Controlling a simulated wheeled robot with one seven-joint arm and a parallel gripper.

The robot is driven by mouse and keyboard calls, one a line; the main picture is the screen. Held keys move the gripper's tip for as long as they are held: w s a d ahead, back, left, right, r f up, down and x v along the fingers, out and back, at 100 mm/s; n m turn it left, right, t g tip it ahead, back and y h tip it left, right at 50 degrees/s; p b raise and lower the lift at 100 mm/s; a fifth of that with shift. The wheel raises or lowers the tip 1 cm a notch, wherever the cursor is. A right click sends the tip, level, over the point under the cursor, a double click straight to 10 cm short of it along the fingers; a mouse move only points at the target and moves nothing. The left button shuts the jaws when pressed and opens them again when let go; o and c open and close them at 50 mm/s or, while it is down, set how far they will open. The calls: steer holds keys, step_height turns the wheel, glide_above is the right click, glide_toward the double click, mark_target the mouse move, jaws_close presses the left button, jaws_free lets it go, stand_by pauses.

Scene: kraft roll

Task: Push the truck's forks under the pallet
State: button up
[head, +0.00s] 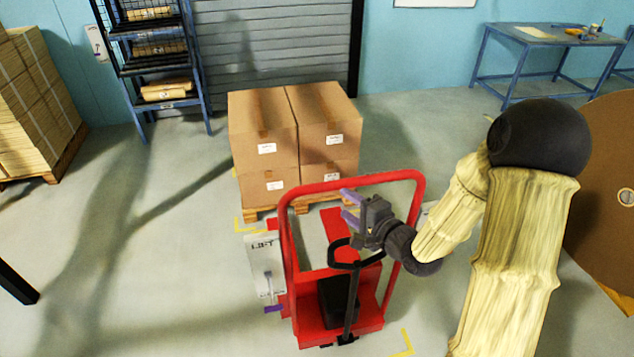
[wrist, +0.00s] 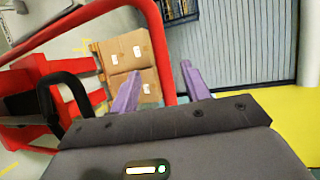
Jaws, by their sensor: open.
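The red pallet truck (head: 312,324) stands in front of the pallet. Its red forks (head: 333,222) point toward the pallet, and their tips lie close to its near side; I cannot tell if they enter it. The wooden pallet (head: 262,212) bears several stacked cardboard boxes (head: 265,130), which also show in the wrist view (wrist: 128,52). The truck's tall red frame (head: 350,180) rises around a black handle loop (head: 345,262). My gripper (head: 347,206) is open with purple fingers, near the frame. In the wrist view, a red tube passes behind the gap between the fingers (wrist: 158,88).
A panel marked LIFT (head: 265,268) with a lever stands left of the truck. A blue shelf rack (head: 160,75), a stacked load (head: 35,100) and a blue table (head: 545,37) are farther off. A large brown roll (head: 605,170) is at right.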

mark_target(317, 184)
steer(key=p+x, duration=0.2)
steer(key=x, duration=1.1)
steer(key=shift+a+p, duration=0.1)
steer(key=shift+p, duration=0.2)
jaws_close()
